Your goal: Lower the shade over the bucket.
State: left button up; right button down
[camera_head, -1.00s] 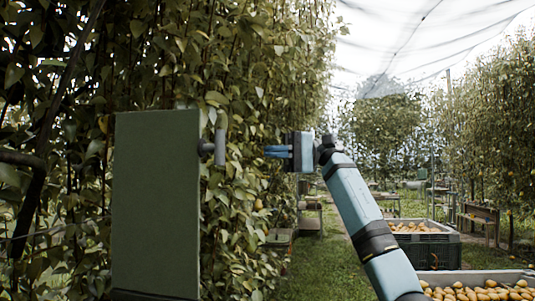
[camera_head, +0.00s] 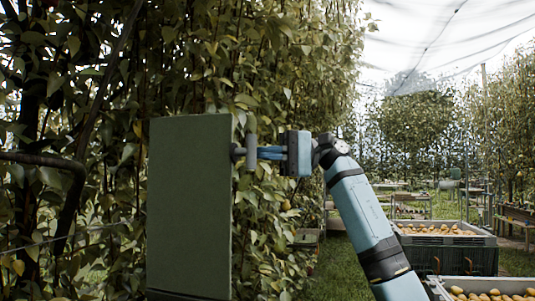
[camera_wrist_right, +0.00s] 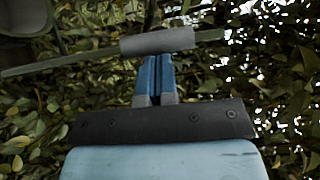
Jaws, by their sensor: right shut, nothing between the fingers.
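The shade looks to be the upright dark green panel (camera_head: 190,205), with a short grey handle (camera_head: 251,152) on its right side. The panel shows edge-on as a thin greenish bar (camera_wrist_right: 70,62) in the right wrist view, with the grey handle (camera_wrist_right: 158,40) across it. My right gripper (camera_head: 259,153) comes from the right, its blue fingers shut and empty. The fingertips (camera_wrist_right: 156,58) are right at the handle; I cannot tell whether they touch it. The bucket cannot be seen. My left gripper is not in view.
Dense leafy trees (camera_head: 290,75) stand close behind the panel. Crates of yellow pears stand at the right, one farther off (camera_head: 450,258) and one nearer (camera_head: 445,289). A strip of grass (camera_head: 338,270) runs between. Dark bent bars (camera_head: 75,195) cross the left side.

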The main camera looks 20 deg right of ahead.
jog(key=shift+s+a, duration=0.1)
jog(key=shift+s, duration=0.05)
